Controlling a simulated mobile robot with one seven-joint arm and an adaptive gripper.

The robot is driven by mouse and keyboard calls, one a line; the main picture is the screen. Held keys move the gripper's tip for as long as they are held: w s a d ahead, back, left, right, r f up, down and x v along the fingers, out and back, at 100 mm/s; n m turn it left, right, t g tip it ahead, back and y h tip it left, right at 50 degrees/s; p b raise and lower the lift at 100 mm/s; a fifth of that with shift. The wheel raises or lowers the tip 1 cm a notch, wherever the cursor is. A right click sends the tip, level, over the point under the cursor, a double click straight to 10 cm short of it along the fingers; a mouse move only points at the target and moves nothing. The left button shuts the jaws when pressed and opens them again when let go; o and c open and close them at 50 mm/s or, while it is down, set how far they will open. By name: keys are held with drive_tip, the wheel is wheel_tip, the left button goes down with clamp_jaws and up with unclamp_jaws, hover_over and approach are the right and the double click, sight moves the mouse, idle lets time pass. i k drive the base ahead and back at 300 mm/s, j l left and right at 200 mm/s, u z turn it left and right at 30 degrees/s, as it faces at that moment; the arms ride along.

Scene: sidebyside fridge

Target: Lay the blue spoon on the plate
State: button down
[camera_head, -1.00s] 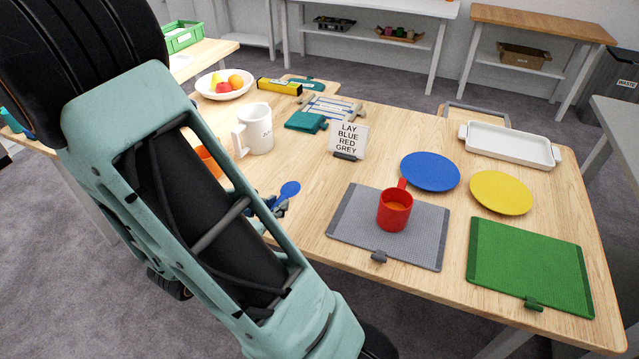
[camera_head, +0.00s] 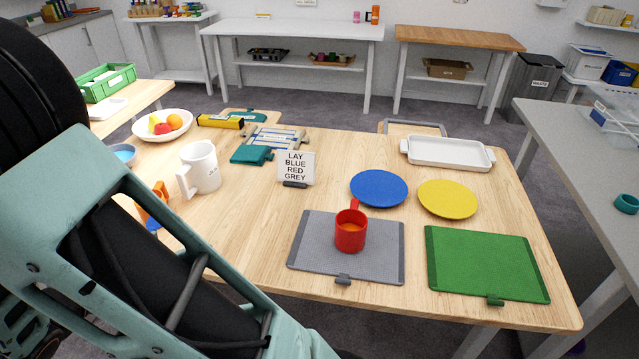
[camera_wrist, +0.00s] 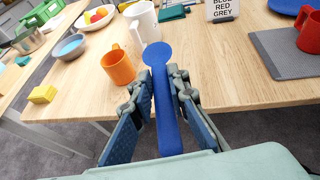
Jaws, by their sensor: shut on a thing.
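The blue spoon (camera_wrist: 158,53) is between the fingers of my gripper (camera_wrist: 160,80) in the wrist view, its round bowl pointing away from me and its handle running back between the fingers. My gripper is shut on the handle. In the head view my arm hides the gripper; only a small blue bit of the spoon (camera_head: 153,223) shows at the table's left front edge. A blue plate (camera_head: 379,188) and a yellow plate (camera_head: 447,199) lie empty on the right half of the table, well apart from my gripper.
A red mug (camera_head: 350,232) stands on a grey mat (camera_head: 311,258); a green mat (camera_head: 485,265) lies right of it. A sign (camera_head: 296,167) reads "LAY BLUE RED GREY". A white mug (camera_head: 201,167) and an orange mug (camera_wrist: 118,67) stand near my gripper. A white tray (camera_head: 448,153) lies behind the plates.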

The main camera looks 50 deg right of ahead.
sight(379, 188)
drive_tip(key=z, duration=1.05)
drive_tip(key=i+l+z, duration=0.3)
drive_tip(key=z, duration=0.15)
